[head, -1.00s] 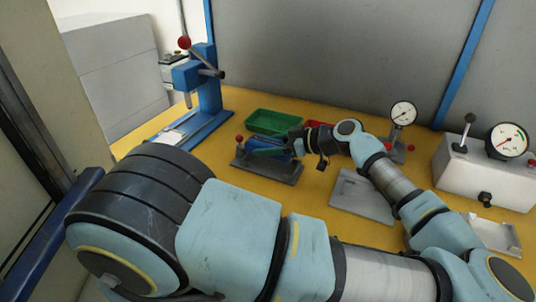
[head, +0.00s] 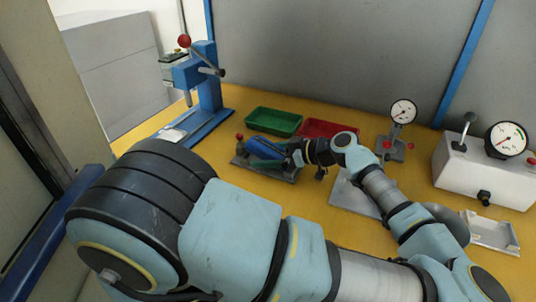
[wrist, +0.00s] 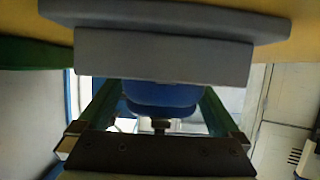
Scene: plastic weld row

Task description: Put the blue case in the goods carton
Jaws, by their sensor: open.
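The blue case (head: 263,147) sits at the dark grey holding fixture (head: 280,175) on the yellow bench, left of centre in the head view. My gripper (head: 273,157) reaches in from the right, close to the case. Its jaws are open. In the wrist view, the blue case (wrist: 160,98) shows between the two green fingers of my gripper (wrist: 158,92), below a grey block. Whether the fingers touch it cannot be told. I cannot make out a goods carton in either view.
A green tray (head: 273,121) and a red tray (head: 328,128) stand behind the fixture. A blue press (head: 208,90) is at left. A dial gauge (head: 403,112) and a white gauge box (head: 480,168) are at right. Another grey plate (head: 350,197) lies under my arm.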

